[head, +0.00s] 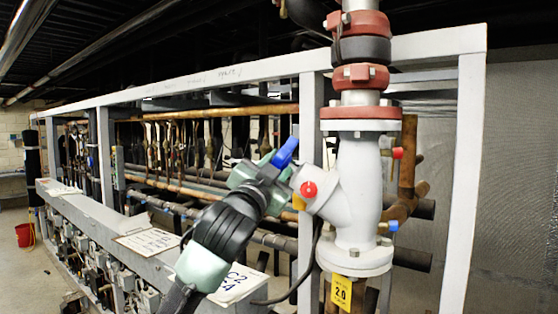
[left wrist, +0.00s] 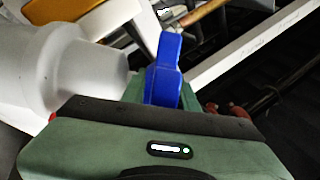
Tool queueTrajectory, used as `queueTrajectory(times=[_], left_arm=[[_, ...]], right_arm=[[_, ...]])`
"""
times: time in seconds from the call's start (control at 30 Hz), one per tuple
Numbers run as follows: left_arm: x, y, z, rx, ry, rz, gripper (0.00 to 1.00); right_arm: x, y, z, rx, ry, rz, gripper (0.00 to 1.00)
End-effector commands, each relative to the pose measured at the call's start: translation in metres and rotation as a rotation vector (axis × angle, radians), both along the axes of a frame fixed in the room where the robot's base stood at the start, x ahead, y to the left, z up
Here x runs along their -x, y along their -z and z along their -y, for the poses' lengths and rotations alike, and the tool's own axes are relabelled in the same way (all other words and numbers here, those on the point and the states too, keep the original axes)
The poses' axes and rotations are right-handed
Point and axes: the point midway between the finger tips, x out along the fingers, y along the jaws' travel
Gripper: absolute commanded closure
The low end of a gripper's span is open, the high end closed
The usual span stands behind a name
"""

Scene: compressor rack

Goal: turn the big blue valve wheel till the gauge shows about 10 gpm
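The blue valve wheel (head: 285,152) sits at the end of the slanted branch of the white valve body (head: 356,190). It is seen edge-on and partly covered by my left gripper (head: 265,172). In the left wrist view the blue wheel (left wrist: 163,72) stands between the two green fingers (left wrist: 165,95), which appear to touch it on both sides. The gripper looks shut on it. The white branch (left wrist: 90,72) is just left of the wheel there. I make out no readable gauge dial. My right gripper is not in view.
A red-capped port (head: 309,189) is on the branch close to my gripper. Red (head: 397,153) and blue (head: 392,226) fittings stick out on the valve's right. A yellow tag (head: 341,292) reading 20 hangs below. The grey rack frame (head: 310,120) stands behind. A red bucket (head: 25,235) is far left.

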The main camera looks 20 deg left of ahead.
Motion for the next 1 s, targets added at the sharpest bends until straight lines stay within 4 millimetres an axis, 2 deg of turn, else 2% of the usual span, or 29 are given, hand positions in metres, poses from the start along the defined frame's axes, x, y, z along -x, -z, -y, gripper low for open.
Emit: queueTrajectory(times=[0.1, 0.13, 0.2, 0.23, 0.37, 0.53, 0.7, 1.0], left_arm=[[0.000, 0.000, 0.000, 0.000, 0.000, 0.000, 0.71], [0.000, 0.000, 0.000, 0.000, 0.000, 0.000, 0.76], [0.000, 0.000, 0.000, 0.000, 0.000, 0.000, 0.96], [0.000, 0.000, 0.000, 0.000, -0.001, 0.001, 1.00], [0.000, 0.001, 0.000, 0.000, 0.000, 0.002, 1.00], [0.000, 0.006, -0.001, -0.010, 0.038, 0.061, 1.00], [0.000, 0.003, -0.001, -0.022, 0.089, 0.141, 1.00], [0.000, -0.001, -0.001, -0.025, 0.109, 0.169, 1.00]], right_arm=[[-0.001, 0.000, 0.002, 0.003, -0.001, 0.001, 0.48], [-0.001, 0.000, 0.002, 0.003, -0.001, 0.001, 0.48], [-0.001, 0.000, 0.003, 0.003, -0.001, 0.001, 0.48], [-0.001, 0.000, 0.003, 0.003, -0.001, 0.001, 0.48], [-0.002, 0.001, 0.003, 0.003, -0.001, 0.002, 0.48], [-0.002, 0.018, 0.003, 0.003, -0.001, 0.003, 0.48], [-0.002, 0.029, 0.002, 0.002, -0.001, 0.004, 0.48], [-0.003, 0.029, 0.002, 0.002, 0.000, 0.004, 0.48]])
